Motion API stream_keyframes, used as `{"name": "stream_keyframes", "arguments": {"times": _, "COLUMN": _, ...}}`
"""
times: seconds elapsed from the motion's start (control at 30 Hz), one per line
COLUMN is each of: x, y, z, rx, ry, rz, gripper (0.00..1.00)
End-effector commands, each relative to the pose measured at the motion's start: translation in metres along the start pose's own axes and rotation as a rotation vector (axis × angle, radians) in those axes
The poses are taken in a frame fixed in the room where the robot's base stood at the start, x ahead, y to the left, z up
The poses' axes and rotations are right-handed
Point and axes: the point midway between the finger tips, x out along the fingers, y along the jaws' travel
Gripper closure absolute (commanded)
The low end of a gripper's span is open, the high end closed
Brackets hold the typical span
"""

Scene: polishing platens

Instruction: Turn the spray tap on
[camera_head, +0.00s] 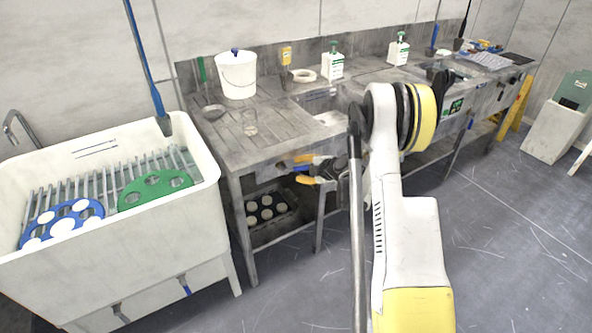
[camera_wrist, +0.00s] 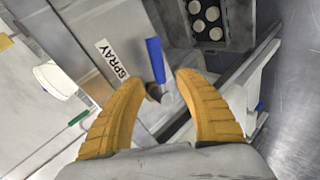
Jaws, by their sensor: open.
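The spray tap has a blue lever (camera_wrist: 155,60) beside a white label reading SPRAY (camera_wrist: 112,58) in the wrist view. My gripper (camera_wrist: 158,79) is open, with its two yellow fingers either side of the lever's lower end and the small dark valve body. I cannot tell whether either finger touches the lever. In the head view my gripper (camera_head: 297,169) is at the front face of the metal bench (camera_head: 262,150), below its top. The tap is mostly hidden there by the fingers.
A tray with round pale pieces (camera_head: 266,208) sits under the bench. A white trough (camera_head: 205,170) holding blue and green discs stands left, with a blue lever (camera_head: 185,287) low on its front. A white bucket (camera_head: 236,74) and bottles stand on the bench.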

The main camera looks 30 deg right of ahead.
Motion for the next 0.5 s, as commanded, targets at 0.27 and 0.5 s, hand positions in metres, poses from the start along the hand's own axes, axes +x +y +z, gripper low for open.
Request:
{"name": "stream_keyframes", "arguments": {"times": 0.27, "x": -0.061, "y": 0.0, "z": 0.001, "rx": 0.002, "ry": -0.004, "rz": 0.001, "gripper": 0.61}}
{"name": "stream_keyframes", "arguments": {"times": 0.5, "x": -0.084, "y": 0.0, "z": 0.001, "rx": 0.001, "ry": -0.002, "rz": 0.001, "gripper": 0.61}}
